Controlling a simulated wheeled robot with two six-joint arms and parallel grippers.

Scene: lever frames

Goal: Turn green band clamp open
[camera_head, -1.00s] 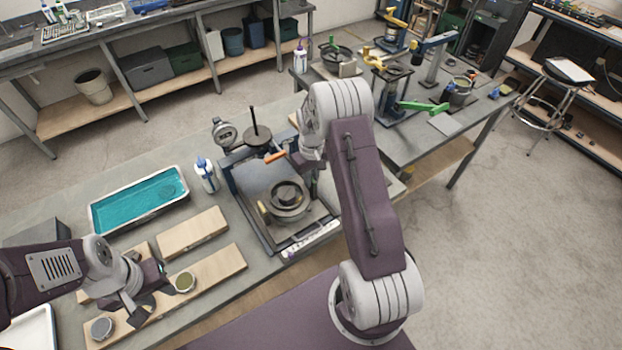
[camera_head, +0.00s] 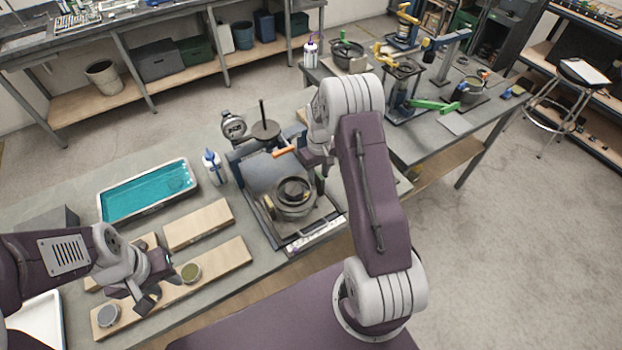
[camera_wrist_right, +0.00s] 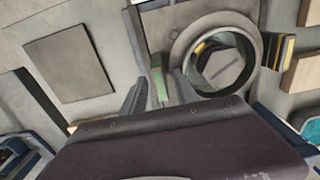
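A round metal ring with a dark centre (camera_head: 295,195) sits on the grey fixture plate on the bench; it also shows in the right wrist view (camera_wrist_right: 178,52). A small green lever, apparently the band clamp's (camera_wrist_right: 158,80), stands beside the ring in the right wrist view. My right gripper (camera_wrist_right: 160,95) is open, with one finger on each side of the green lever and gaps visible. In the head view my right gripper (camera_head: 322,168) is partly hidden by its arm at the ring's right side. My left gripper (camera_head: 160,280) is open and empty above the wooden boards.
An orange-handled lever (camera_head: 284,152) and an upright dark post (camera_head: 263,115) stand behind the ring. Another bench at the right holds a green-handled lever (camera_head: 434,105).

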